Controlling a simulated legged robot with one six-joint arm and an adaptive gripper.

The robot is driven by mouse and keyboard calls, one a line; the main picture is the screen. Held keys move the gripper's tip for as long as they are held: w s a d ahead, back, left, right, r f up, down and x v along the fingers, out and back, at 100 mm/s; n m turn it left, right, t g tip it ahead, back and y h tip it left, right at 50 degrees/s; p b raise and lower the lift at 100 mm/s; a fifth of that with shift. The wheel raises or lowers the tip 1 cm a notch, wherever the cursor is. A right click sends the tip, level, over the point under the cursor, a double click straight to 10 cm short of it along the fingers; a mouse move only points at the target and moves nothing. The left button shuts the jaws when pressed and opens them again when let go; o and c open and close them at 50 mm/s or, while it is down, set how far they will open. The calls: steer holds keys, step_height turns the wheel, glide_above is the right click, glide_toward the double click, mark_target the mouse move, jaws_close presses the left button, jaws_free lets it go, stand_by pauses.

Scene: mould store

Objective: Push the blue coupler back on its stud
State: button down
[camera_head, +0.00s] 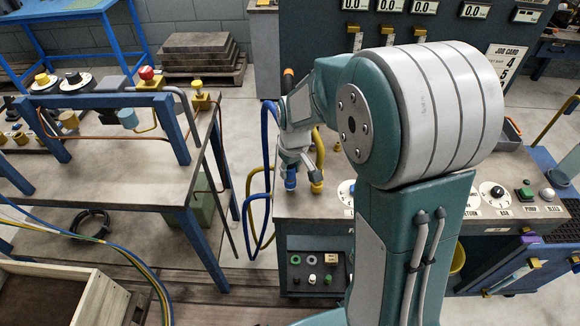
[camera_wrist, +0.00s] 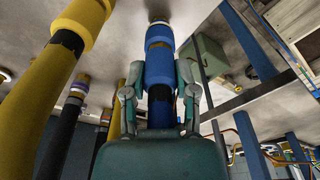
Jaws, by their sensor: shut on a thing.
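My gripper (camera_wrist: 160,78) is shut on the coupler, one finger on each side. In the head view my gripper (camera_head: 292,162) points down at the left end of the console, and the blue coupler (camera_head: 290,182) shows just below it.
A yellow coupler (camera_head: 316,182) stands close to the right of the blue one; a large yellow coupler (camera_wrist: 82,22) fills the wrist view's left. Blue and yellow hoses (camera_head: 262,222) loop off the console's left edge. A blue-framed bench (camera_head: 115,200) stands left across a gap.

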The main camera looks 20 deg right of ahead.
steer(key=shift+f, duration=0.7)
stand_by(1.8)
steer(key=shift+c, duration=1.5)
jaws_free()
steer(key=r, duration=0.7)
steer(key=s+r, duration=0.1)
steer(key=r, duration=0.3)
steer(key=shift+d, duration=0.15)
steer(key=shift+s+r, duration=0.15)
steer(key=shift+r, duration=0.25)
